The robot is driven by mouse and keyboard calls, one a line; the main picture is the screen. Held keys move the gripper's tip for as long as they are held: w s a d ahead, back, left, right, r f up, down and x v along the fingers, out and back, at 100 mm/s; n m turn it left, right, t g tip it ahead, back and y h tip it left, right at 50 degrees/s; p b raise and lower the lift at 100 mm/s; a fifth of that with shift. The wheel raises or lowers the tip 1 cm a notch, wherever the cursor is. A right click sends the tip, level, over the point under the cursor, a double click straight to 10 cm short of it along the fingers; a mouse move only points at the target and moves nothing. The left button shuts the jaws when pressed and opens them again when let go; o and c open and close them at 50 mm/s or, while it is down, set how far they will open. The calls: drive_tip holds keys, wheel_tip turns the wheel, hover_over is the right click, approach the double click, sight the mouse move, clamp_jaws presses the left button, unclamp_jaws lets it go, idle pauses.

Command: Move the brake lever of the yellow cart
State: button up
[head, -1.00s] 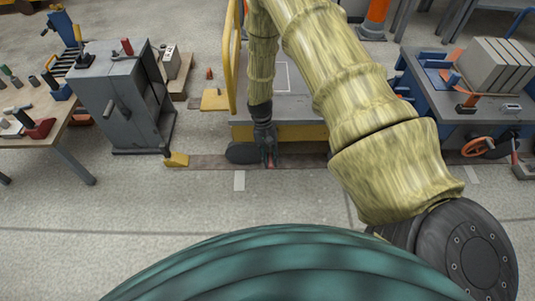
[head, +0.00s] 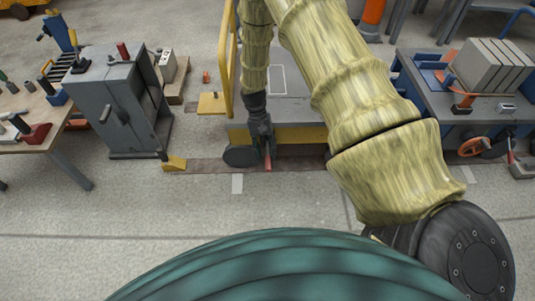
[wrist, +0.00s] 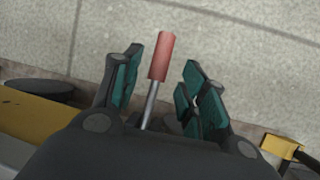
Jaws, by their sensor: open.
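The yellow cart (head: 300,134) stands in the middle of the head view, with a grey deck, a yellow front edge and a yellow rail at its left. Its brake lever, a metal rod with a red grip, shows in the wrist view (wrist: 161,57) and as a small red tip in the head view (head: 268,164). My gripper (head: 262,152) is low at the cart's front edge. In the wrist view my gripper (wrist: 160,85) is open, with its green-padded fingers on either side of the lever. A gap shows on both sides of the rod. The rod's lower end is hidden by my gripper.
A grey cabinet (head: 117,110) stands left of the cart, with a yellow wedge (head: 173,163) on the floor by it. A workbench with grey blocks (head: 490,65) stands at the right.

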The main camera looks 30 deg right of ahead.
drive_tip(key=v, duration=0.6)
drive_tip(key=shift+r, duration=0.4)
drive_tip(key=shift+w, duration=0.15)
drive_tip(key=shift+c, duration=0.2)
